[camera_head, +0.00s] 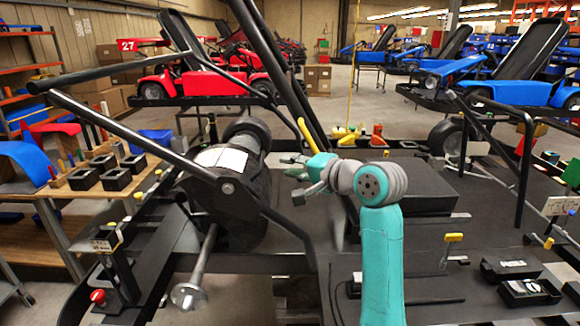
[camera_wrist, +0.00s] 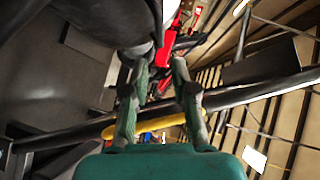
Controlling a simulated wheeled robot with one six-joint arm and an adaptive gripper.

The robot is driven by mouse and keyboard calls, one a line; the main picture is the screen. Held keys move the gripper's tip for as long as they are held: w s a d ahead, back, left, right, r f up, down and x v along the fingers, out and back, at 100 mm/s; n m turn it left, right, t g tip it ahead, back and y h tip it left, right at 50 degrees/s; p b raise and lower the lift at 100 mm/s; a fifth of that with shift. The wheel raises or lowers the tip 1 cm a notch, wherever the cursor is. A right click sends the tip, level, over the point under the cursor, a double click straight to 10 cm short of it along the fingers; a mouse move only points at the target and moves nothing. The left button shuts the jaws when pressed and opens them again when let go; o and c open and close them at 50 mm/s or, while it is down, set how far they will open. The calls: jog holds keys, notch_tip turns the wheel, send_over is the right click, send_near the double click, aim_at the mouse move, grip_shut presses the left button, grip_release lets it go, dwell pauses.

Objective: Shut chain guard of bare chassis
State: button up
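The bare chassis (camera_head: 262,262) is a black tube frame across the foreground of the head view. A yellow grip (camera_head: 307,136) lies along a slanted dark bar just above my gripper (camera_head: 290,166). A yellow bar, which looks like the same grip, crosses behind the fingers in the wrist view (camera_wrist: 150,125). My gripper's two green-grey fingers (camera_wrist: 158,70) stand apart with nothing clearly held between them. Whether they touch the grip cannot be told. I cannot tell for certain which part is the chain guard or how far it stands open.
A black wheel-like drum (camera_head: 235,175) with a white sheet stands left of my gripper. A flat black box (camera_head: 425,185) lies to its right. A wooden bench (camera_head: 95,180) with several bins is at the left. Red (camera_head: 215,75) and blue (camera_head: 530,95) karts stand behind.

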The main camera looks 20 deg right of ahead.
aim_at(262, 161)
jog(key=shift+m+t+y, duration=0.6)
jog(key=d, duration=0.1)
jog(key=s+d+f, duration=0.1)
jog(key=d, duration=0.1)
jog(key=d+f, duration=0.1)
jog(key=d, duration=0.1)
jog(key=shift+s+d, duration=0.1)
jog(key=shift+s, duration=0.15)
grip_shut()
jog(key=s+a+x, duration=0.1)
jog(key=a+x, duration=0.1)
jog(key=x, duration=1)
jog(key=shift+r, duration=0.15)
jog(key=a, duration=0.2)
jog(key=w+a, duration=0.1)
jog(key=shift+a+r, duration=0.15)
jog(key=shift+r, duration=0.25)
